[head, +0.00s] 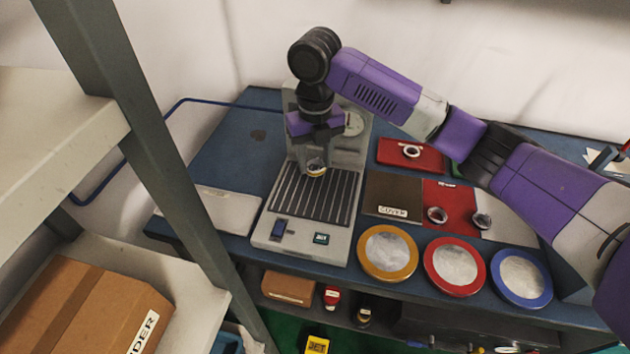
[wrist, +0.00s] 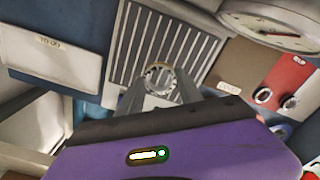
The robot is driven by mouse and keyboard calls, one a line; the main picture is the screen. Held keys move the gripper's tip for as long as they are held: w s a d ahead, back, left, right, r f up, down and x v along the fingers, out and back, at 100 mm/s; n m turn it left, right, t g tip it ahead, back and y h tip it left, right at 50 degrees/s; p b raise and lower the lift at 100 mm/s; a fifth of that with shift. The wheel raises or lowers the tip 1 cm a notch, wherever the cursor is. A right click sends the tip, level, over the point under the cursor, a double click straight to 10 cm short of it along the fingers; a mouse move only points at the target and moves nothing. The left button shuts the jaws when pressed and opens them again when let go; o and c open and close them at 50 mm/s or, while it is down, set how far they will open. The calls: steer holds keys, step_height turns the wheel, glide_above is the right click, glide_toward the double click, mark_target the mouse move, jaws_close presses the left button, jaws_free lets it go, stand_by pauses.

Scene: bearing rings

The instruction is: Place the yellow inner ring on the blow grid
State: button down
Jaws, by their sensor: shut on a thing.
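My gripper (head: 316,160) is over the far part of the blow grid (head: 308,194), a slatted dark plate on a grey machine. It is shut on a small metal ring with a yellow band (head: 316,169), the yellow inner ring. In the wrist view the ring (wrist: 159,77) sits between the two fingertips, with the grid's slats (wrist: 150,40) behind it. I cannot tell whether the ring touches the slats or is just above them. The fingers hide part of the ring.
A gauge (head: 353,123) stands behind the grid. To the right are a brown cover plate (head: 392,191), red mats with rings (head: 437,215), and round yellow (head: 365,262), red and blue-rimmed dishes. A grey tray (head: 229,209) lies left. A shelf post (head: 150,130) stands at the near left.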

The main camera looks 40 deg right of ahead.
mark_target(315, 191)
steer(key=shift+f, duration=3.8)
steer(key=shift+f, duration=0.15)
steer(key=c, duration=0.8)
jaws_free()
step_height(315, 191, up, 12)
steer(key=shift+r+b, duration=0.2)
steer(key=shift+b, duration=0.15)
